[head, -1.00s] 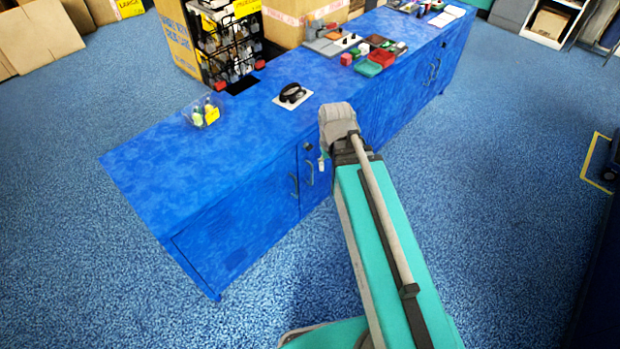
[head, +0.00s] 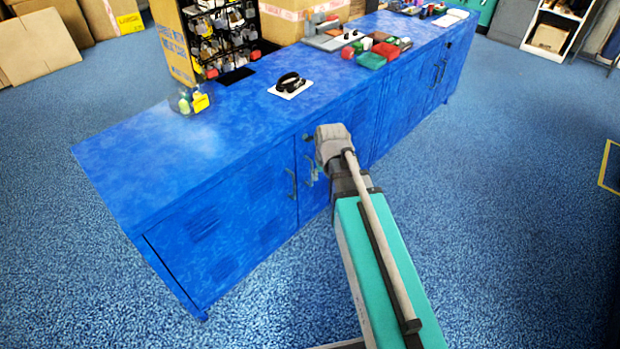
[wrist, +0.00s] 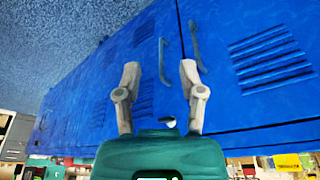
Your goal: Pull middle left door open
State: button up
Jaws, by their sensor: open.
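The blue middle left door (head: 318,195) stands shut in the counter front, just right of a seam. Its upright bar handle (head: 308,170) is partly beside my gripper (head: 322,166), whose fingers are mostly hidden by my wrist. In the wrist view, which is upside down, my gripper (wrist: 160,70) is open, with its two grey fingers spread. The door's handle (wrist: 163,60) appears between the fingertips, apparently beyond them; I see no contact. The neighbouring door's handle (wrist: 196,45) is just right of the right fingertip. A small silver round piece (wrist: 168,122) shows near the palm.
The leftmost door (head: 220,230) is shut, with its handle (head: 291,183) close to the seam. The carpet (head: 480,170) right of my arm is clear.

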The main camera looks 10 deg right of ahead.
aim_at(312, 166)
jog(key=w+f+t+b, duration=0.1)
jog(key=w+f+b, duration=0.4)
jog(key=f+b, duration=0.7)
jog(key=shift+w+f+t, duration=0.2)
jog(key=shift+f+t, duration=0.1)
jog(key=shift+f, duration=0.15)
jog(key=shift+w+d, duration=0.1)
jog(key=shift+w, duration=0.05)
jog(key=w, duration=1.1)
jog(key=shift+w, duration=0.4)
jog(key=shift+w+a+f+b, duration=0.15)
jog(key=shift+a+f+b, duration=0.05)
jog(key=shift+f+b, duration=0.4)
jog(key=shift+c, duration=0.2)
grip_shut()
